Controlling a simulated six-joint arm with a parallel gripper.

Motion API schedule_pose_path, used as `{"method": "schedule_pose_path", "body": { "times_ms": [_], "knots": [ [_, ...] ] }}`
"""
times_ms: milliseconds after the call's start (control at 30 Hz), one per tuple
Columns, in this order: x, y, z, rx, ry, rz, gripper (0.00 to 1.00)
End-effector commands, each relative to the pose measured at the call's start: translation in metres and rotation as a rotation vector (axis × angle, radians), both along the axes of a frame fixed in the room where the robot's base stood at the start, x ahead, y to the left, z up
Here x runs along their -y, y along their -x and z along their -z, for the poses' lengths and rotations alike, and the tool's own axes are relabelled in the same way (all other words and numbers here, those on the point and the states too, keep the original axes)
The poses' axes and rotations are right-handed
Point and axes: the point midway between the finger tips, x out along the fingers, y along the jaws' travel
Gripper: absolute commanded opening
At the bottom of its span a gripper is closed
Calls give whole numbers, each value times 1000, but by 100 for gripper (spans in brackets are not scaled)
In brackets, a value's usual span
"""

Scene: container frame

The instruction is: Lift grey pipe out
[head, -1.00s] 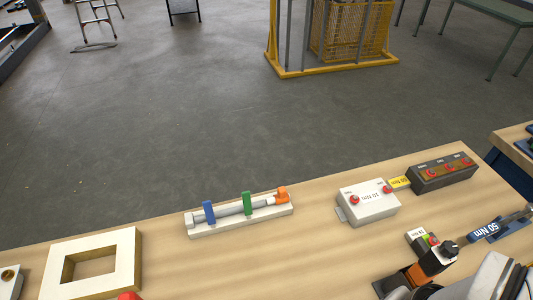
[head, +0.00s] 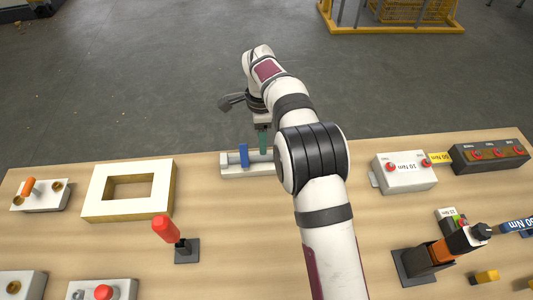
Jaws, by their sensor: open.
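The grey pipe (head: 254,157) lies in a pale cradle (head: 232,171) on the far part of the bench. A blue clamp (head: 244,155) and a green clamp (head: 264,141) stand on the cradle. Only a short stretch of the pipe shows; my arm hides the cradle's right part, including its orange end piece. My gripper (head: 262,119) is open and points down, at or just above the green clamp in the picture. Its fingertips are small and partly unclear, and I cannot tell whether they touch anything.
A pale square frame (head: 161,207) and a red-handled lever (head: 168,232) are to the left. A white 10 Nm box (head: 405,176) and a dark box with red knobs (head: 489,157) are to the right. Bare wood lies in front of the cradle.

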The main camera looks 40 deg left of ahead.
Motion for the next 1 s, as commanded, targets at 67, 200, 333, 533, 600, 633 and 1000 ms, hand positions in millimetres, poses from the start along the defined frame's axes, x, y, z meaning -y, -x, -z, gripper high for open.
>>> {"method": "schedule_pose_path", "body": {
  "times_ms": [67, 200, 333, 533, 600, 633, 1000],
  "knots": [
    [0, 0, 11, -1, -1, 1, 59],
    [3, -1, 32, -1, 1, 0, 59],
    [6, -2, 58, 0, 0, 0, 59],
    [5, -2, 69, 1, -2, 1, 59],
    [5, -2, 69, 1, -3, 1, 59],
    [5, -2, 69, 1, -3, 1, 59],
    [5, -2, 69, 1, -2, 1, 0]
  ]
}}
